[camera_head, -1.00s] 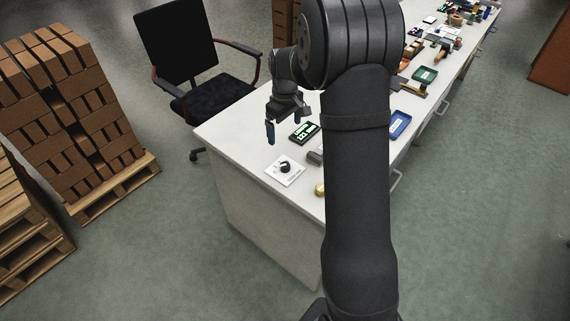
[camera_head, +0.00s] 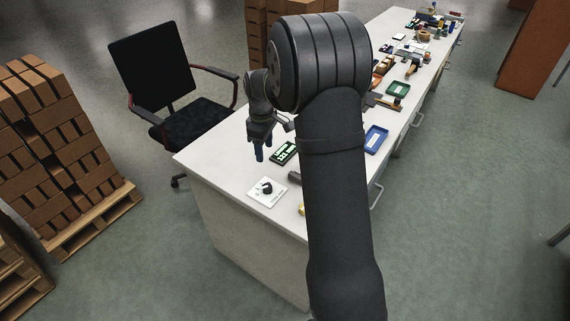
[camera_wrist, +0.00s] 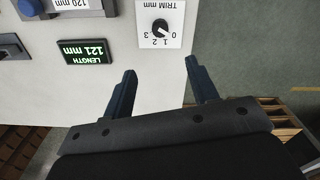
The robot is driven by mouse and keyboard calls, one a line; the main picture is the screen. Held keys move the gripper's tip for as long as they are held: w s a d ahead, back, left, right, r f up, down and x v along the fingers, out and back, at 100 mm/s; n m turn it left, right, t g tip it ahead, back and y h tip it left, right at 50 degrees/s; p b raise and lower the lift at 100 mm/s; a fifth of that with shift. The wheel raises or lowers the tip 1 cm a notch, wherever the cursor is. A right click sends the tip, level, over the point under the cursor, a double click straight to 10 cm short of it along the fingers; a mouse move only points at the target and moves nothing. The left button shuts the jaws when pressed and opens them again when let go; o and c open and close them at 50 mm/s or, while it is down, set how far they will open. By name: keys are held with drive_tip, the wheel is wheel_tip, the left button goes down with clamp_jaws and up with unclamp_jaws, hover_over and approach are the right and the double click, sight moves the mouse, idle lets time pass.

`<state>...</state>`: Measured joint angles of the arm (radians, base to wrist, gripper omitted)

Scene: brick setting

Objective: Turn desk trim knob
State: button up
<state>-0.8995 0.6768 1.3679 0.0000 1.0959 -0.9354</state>
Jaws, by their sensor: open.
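The trim knob (camera_head: 267,188) is a black dial on a white plate (camera_head: 279,199) near the front left corner of the desk. In the wrist view the knob (camera_wrist: 160,28) sits at the top middle, and its plate reads "TRIM mm" with the marks 0 to 3, upside down. My gripper (camera_wrist: 159,82) is open and empty, its two dark fingers apart, with the knob beyond the fingertips. In the head view my gripper (camera_head: 260,155) hangs above the desk, behind the knob. A green display (camera_wrist: 85,51) beside the plate reads "LENGTH 121 mm".
The white desk (camera_head: 222,170) runs away to the upper right. A blue tray (camera_head: 376,139) and a green tray (camera_head: 397,88) lie on it, with several tools farther back. A black chair (camera_head: 180,100) stands behind the desk at left, near stacked bricks (camera_head: 70,150).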

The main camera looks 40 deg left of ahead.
sight(267, 186)
wheel_tip(267, 186, down, 17)
drive_tip(key=shift+r, duration=0.1)
idle(0.3)
drive_tip(key=c, duration=1)
